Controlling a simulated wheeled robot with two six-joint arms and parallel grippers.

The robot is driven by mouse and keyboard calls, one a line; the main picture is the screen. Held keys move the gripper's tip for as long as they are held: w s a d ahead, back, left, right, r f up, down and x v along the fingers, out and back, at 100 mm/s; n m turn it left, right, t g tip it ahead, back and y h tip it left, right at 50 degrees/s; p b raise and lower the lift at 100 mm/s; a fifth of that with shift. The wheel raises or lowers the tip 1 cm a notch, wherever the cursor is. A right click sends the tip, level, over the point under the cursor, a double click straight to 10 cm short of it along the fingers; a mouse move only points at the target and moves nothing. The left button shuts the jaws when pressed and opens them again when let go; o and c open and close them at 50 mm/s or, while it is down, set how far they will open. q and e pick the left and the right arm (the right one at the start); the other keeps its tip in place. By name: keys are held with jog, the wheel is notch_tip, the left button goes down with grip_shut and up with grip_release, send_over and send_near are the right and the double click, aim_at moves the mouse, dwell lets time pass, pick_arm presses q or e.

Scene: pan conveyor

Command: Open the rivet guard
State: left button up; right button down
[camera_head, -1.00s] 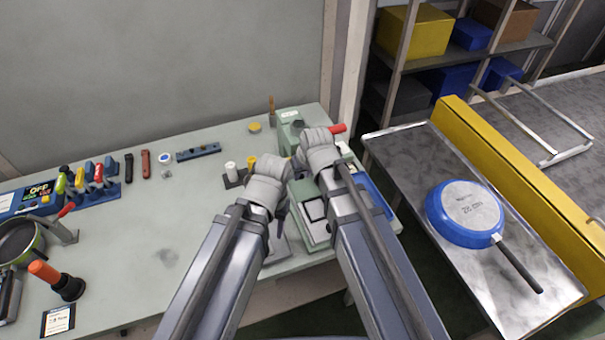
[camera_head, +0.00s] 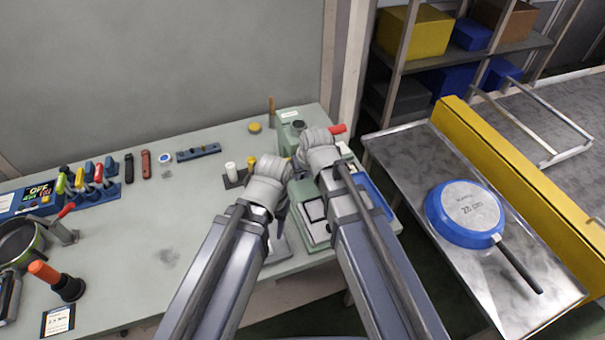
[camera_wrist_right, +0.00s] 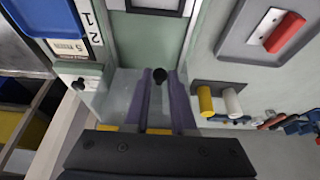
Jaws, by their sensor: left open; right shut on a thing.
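The green riveting machine (camera_head: 291,117) stands at the right end of the bench, partly hidden by my arms. In the right wrist view, a small black knob (camera_wrist_right: 159,75) sits between the tips of my right gripper (camera_wrist_right: 160,84), which is shut on it. A pale, see-through panel, seemingly the rivet guard (camera_wrist_right: 127,88), lies around the fingers; its outline is hard to make out. In the head view my right gripper (camera_head: 319,160) is over the machine, fingertips hidden. My left gripper (camera_head: 281,214) is open beside the machine's front left, its tips partly hidden.
A blue pan (camera_head: 450,231) lies upside down on the metal conveyor table (camera_head: 400,150) at right, beside a yellow rail (camera_head: 510,165). A stand with white and yellow pegs (camera_head: 234,182) is close to the machine's left. The bench middle (camera_head: 150,220) is mostly clear.

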pick_arm(q)
jog(key=shift+r, duration=0.1)
dwell(0.4)
pick_arm(e)
jog(key=shift+s+r+g+p, duration=0.15)
jog(key=shift+r+g+p, duration=0.2)
jog(key=shift+g+p, duration=0.4)
pick_arm(q)
jog(key=shift+r+p, duration=1.05)
jog(key=shift+r, duration=0.65)
pick_arm(e)
jog(key=shift+s+d+r+g+h, duration=0.1)
jog(key=shift+s+r+g+h, duration=0.25)
jog(key=shift+g, duration=0.5)
jog(key=shift+s+d+r+g+h, duration=0.1)
jog(key=shift+s+r+g+h, duration=0.25)
jog(key=shift+g, duration=0.5)
jog(key=shift+s+d+r+g+h, duration=0.15)
jog(key=shift+g+h, duration=0.25)
jog(key=shift+g, duration=0.45)
jog(key=shift+s, duration=0.1)
jog(key=c, duration=0.8)
grip_release()
jog(key=shift+o, duration=0.2)
